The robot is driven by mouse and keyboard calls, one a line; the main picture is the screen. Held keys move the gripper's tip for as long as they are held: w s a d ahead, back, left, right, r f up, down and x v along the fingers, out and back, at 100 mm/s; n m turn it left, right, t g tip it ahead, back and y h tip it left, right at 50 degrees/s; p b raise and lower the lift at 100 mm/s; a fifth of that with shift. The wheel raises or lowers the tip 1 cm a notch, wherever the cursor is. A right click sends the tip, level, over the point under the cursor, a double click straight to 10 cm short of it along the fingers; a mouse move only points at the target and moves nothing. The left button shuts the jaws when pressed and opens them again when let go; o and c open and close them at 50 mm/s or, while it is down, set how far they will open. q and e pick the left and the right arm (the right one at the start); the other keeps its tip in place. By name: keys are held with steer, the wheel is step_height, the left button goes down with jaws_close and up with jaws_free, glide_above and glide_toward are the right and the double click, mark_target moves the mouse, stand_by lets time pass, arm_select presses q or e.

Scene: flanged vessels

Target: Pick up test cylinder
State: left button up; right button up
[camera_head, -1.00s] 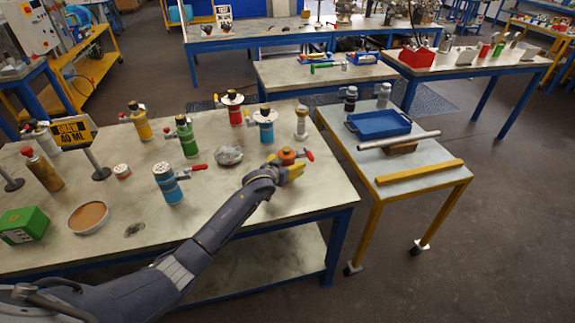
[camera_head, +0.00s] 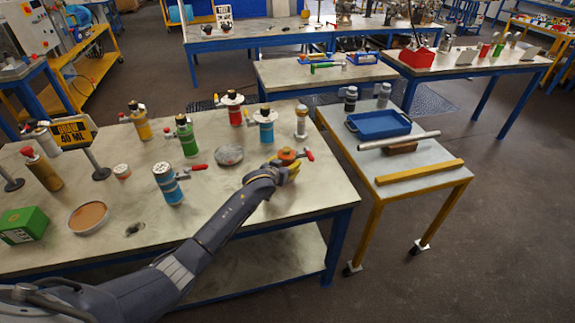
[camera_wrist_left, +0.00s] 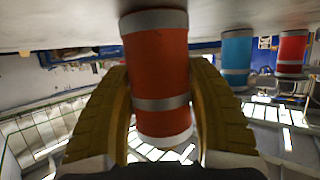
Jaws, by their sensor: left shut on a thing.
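An orange cylinder (camera_head: 287,154) with grey bands stands near the right end of the large table, with a red-handled valve beside its top. My left gripper (camera_head: 291,173) is around its body. In the left wrist view, which is upside down, the two yellow fingers (camera_wrist_left: 160,110) are shut on the orange cylinder (camera_wrist_left: 158,70) from both sides. The cylinder looks upright. Its base is near the tabletop, and I cannot tell whether it touches. The arm hides its lower part in the head view. My right gripper is not in view.
A blue cylinder (camera_head: 167,184), a green one (camera_head: 187,136), another blue one (camera_head: 265,126) and a red one (camera_head: 234,112) stand on the same table (camera_head: 225,205). A round grey disc (camera_head: 229,155) lies left of the gripper. A side cart (camera_head: 350,150) holds a blue tray (camera_head: 377,125).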

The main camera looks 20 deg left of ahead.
mark_target(287, 158)
arm_select(q)
step_height(287, 158, up, 20)
steer(key=shift+r, duration=0.15)
stand_by(0.7)
stand_by(0.3)
steer(key=f, duration=1.1)
steer(key=s+f, duration=0.1)
steer(key=f, duration=0.5)
steer(key=shift+a+f, duration=0.25)
steer(key=shift+w+f, duration=0.15)
steer(key=shift+w, duration=0.15)
steer(key=shift+w+d+r, duration=0.2)
steer(key=shift+w+r, duration=0.05)
steer(key=shift+r, duration=0.05)
steer(key=shift+f, duration=0.1)
steer(key=shift+f, duration=0.25)
steer(key=shift+f, duration=0.8)
